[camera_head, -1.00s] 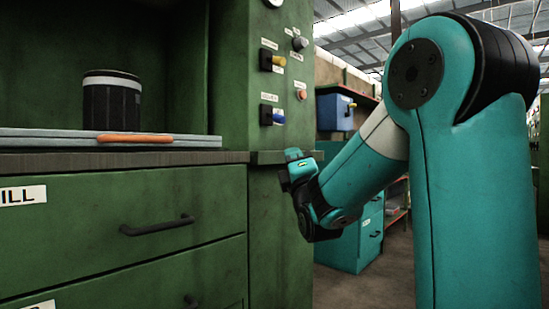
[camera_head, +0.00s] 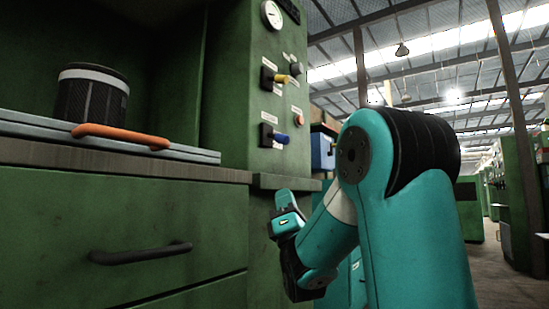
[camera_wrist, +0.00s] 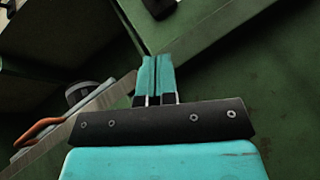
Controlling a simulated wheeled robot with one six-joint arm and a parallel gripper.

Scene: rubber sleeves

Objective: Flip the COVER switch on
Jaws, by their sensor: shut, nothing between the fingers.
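The green control panel column carries a yellow-handled switch (camera_head: 282,78) and, below it, a blue-handled switch (camera_head: 280,137). Both have black bases and small white labels that I cannot read, so I cannot tell which is COVER. My gripper (camera_head: 284,198) is below the blue switch, in front of the column near a ledge, touching neither handle. In the wrist view my gripper (camera_wrist: 156,62) has its two teal fingers together with nothing between them. A dark fitting at the top edge there is cut off.
A grey knob (camera_head: 297,69), an orange button (camera_head: 297,120) and a gauge (camera_head: 271,14) are on the column. At left, a dark canister (camera_head: 92,98) and a case with an orange handle (camera_head: 120,135) sit on the worktop (camera_head: 205,173). A drawer handle (camera_head: 140,253) juts out below.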

